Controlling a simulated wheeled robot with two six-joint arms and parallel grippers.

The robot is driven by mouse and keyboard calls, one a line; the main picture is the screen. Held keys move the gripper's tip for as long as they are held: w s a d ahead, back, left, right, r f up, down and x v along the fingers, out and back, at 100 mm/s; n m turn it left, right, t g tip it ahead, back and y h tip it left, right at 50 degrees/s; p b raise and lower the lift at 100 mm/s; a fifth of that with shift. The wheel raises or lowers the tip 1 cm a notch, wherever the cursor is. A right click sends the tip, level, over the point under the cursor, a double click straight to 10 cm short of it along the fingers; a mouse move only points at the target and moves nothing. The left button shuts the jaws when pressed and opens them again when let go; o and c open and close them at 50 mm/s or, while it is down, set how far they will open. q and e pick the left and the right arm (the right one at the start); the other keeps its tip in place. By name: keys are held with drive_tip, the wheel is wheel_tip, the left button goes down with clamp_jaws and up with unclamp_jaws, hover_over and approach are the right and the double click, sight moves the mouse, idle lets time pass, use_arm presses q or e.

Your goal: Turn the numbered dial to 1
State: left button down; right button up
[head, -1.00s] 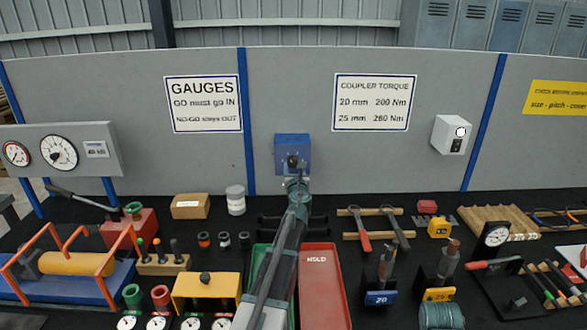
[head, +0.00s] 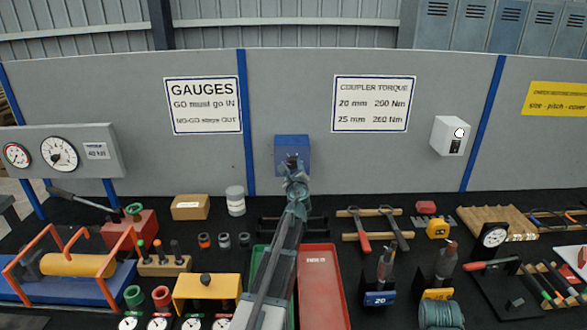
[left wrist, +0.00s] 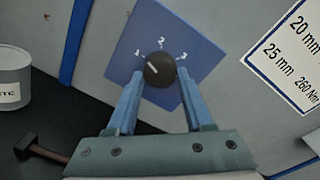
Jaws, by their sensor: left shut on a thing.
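A blue dial box (head: 287,142) is mounted on the grey wall panel. The left wrist view shows its round black dial (left wrist: 160,69) and the white numbers 1, 2 and 3 around it. The dial's white pointer line points up and left, toward the 1. My left gripper (left wrist: 160,78) has one finger on each side of the dial and is shut on it. In the head view my left gripper (head: 293,163) reaches up to the box and mostly hides the dial. My right gripper is not in view.
Below the panel is a black bench with a green tray and a red tray (head: 325,290) under my arm. A white tub (head: 236,202) and a cardboard box (head: 190,208) stand left. A grey switch box (head: 447,136) is on the panel, right. The panel around the dial box is clear.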

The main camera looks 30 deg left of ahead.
use_arm(q)
drive_tip(key=shift+n, duration=1.9)
drive_tip(key=shift+c, duration=1.4)
unclamp_jaws()
drive_tip(key=shift+r, duration=0.1)
drive_tip(key=p+v, duration=0.1)
drive_tip(key=v, duration=1.3)
drive_tip(key=shift+a+r, duration=0.1)
drive_tip(key=shift+a, duration=0.05)
